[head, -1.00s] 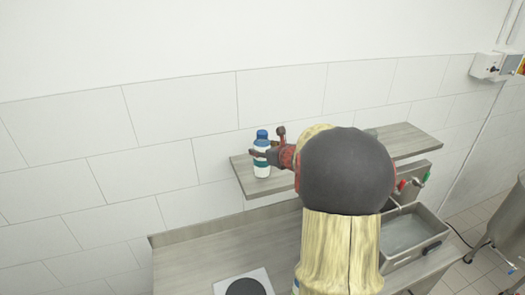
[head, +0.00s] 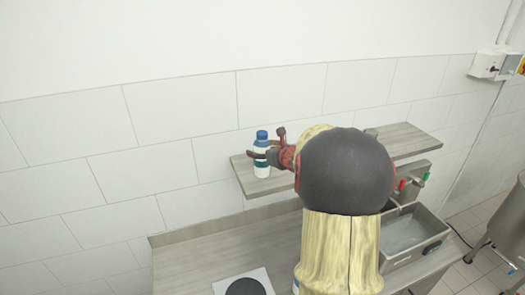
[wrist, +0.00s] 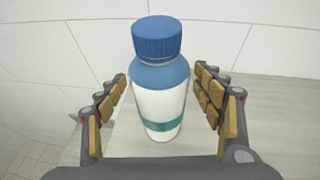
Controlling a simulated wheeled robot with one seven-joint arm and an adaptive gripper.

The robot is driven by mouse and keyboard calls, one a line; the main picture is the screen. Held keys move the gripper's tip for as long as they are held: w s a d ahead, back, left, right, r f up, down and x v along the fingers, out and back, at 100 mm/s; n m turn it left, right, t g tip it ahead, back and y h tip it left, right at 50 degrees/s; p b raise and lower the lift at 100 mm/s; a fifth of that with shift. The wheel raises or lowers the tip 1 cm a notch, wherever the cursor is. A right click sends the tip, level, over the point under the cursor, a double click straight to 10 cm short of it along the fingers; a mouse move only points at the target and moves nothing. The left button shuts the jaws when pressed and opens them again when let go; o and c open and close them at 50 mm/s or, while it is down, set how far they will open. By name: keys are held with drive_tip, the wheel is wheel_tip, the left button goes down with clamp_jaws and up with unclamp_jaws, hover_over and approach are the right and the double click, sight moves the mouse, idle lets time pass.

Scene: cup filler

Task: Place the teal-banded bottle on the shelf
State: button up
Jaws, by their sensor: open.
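The teal-banded bottle (head: 262,168) is white with a blue cap and shoulder and a teal band near its base. It stands upright on the left end of the wall shelf (head: 283,184). In the wrist view the bottle (wrist: 160,100) is between the fingers, with a gap on both sides. My gripper (head: 268,148) is open around it; its fingers also show in the wrist view (wrist: 163,95). My arm hides the middle of the shelf.
Below the shelf is a counter (head: 200,262) with a white plate bearing a black disc (head: 246,288). The tiled wall is close behind the shelf.

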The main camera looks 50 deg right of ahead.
drive_tip(key=shift+r, duration=0.15)
drive_tip(key=v, duration=1.2)
drive_tip(key=w+a+n+g+y, duration=0.25)
drive_tip(key=a+n+y, duration=0.45)
drive_tip(key=a+n, duration=1.7)
drive_tip(key=s+a+f+n+g+h, duration=0.2)
drive_tip(key=s+a+f+n+g, duration=0.1)
drive_tip(key=s+a+n, duration=1.3)
drive_tip(key=shift+s+a+f+g+b, duration=0.25)
drive_tip(key=shift+s+a+g+b, duration=0.15)
drive_tip(key=shift+a+g, duration=0.6)
